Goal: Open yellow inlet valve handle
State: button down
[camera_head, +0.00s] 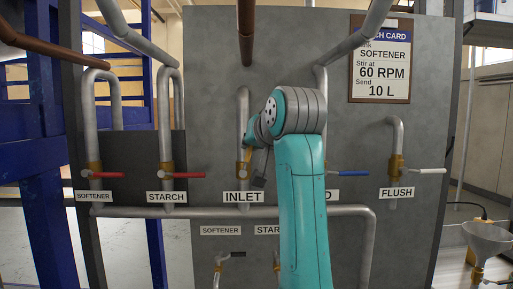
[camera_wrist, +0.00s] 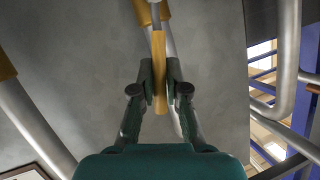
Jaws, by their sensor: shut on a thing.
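The yellow inlet valve handle (camera_head: 246,157) shows in the head view on the pipe above the INLET label (camera_head: 243,197), partly hidden by my arm. In the wrist view the handle (camera_wrist: 158,48) runs down from the brass valve body (camera_wrist: 149,12), roughly along the line of the grey pipe. My gripper (camera_wrist: 160,82) has a dark finger on each side of the handle and is shut on it near its free end. In the head view my gripper is mostly hidden behind my teal arm.
Left of the inlet, the SOFTENER (camera_head: 106,175) and STARCH (camera_head: 187,175) valves have red handles sticking out sideways. Right of it are a blue handle (camera_head: 352,173) and the white FLUSH handle (camera_head: 431,171). A horizontal pipe (camera_head: 175,212) runs below. The batch card (camera_head: 381,65) hangs upper right.

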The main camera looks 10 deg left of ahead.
jog(key=shift+a+r+n, duration=0.1)
jog(key=shift+a+n, duration=0.15)
jog(key=shift+n, duration=0.05)
jog(key=shift+h, duration=0.3)
jog(key=c, duration=1.2)
grip_release()
jog(key=shift+o, duration=0.2)
jog(key=shift+s, duration=0.1)
jog(key=v, duration=1.1)
jog(key=shift+s+d, duration=0.25)
jog(key=shift+s, duration=0.05)
jog(key=shift+r, duration=0.1)
